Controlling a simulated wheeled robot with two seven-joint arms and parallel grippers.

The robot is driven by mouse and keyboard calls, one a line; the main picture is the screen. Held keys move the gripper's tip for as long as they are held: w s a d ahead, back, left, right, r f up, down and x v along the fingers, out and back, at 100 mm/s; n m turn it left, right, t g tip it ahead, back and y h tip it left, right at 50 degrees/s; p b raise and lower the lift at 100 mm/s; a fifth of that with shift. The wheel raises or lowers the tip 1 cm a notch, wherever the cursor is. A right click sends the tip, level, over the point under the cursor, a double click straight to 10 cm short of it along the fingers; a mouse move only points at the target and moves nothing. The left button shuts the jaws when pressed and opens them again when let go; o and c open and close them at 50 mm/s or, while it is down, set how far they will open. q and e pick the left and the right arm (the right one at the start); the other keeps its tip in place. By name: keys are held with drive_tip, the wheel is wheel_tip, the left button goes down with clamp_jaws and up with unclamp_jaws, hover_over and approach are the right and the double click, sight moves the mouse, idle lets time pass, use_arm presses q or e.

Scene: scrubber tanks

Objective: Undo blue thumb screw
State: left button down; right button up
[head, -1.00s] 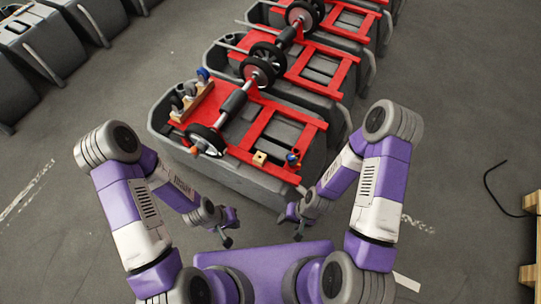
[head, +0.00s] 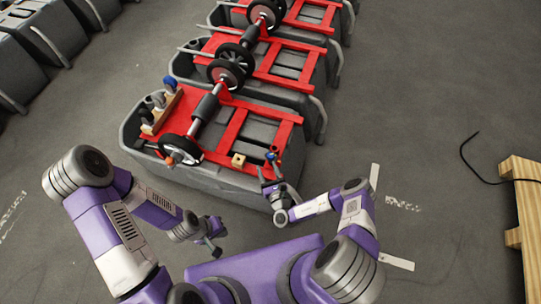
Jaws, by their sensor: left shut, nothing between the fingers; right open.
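A small blue thumb screw (head: 270,156) sits at the front right corner of the red frame (head: 226,142) on the nearest grey tank (head: 245,178), with a touch of orange-red beside it. My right gripper (head: 269,170) is open just in front of and below the screw, its fingers pointing up toward it. I cannot tell whether they touch it. My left gripper (head: 214,245) is shut and empty, low in front of the tank and away from the screw.
A wooden rack (head: 164,112) with several knobs, one blue (head: 169,82), stands at the tank's left. A wheeled axle (head: 206,106) crosses the frame. A wooden pallet (head: 522,195) is far right; floor between is mostly clear.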

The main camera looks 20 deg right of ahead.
sight(271, 159)
drive_tip(key=d, duration=0.1)
drive_tip(key=f+m+h, duration=0.1)
drive_tip(key=d+h, duration=0.1)
drive_tip(key=shift+w+d+f, duration=0.2)
drive_tip(key=shift+d+f, duration=0.05)
drive_tip(key=shift+d, duration=0.1)
drive_tip(key=w, duration=0.2)
drive_tip(key=w+b, duration=0.1)
drive_tip(key=w, duration=0.1)
drive_tip(key=w+b, duration=0.1)
drive_tip(key=w, duration=0.1)
drive_tip(key=shift+d, duration=0.25)
drive_tip(key=shift+w+b, duration=0.3)
drive_tip(key=shift+w, duration=0.25)
drive_tip(key=shift+r, duration=0.1)
drive_tip(key=c, duration=0.9)
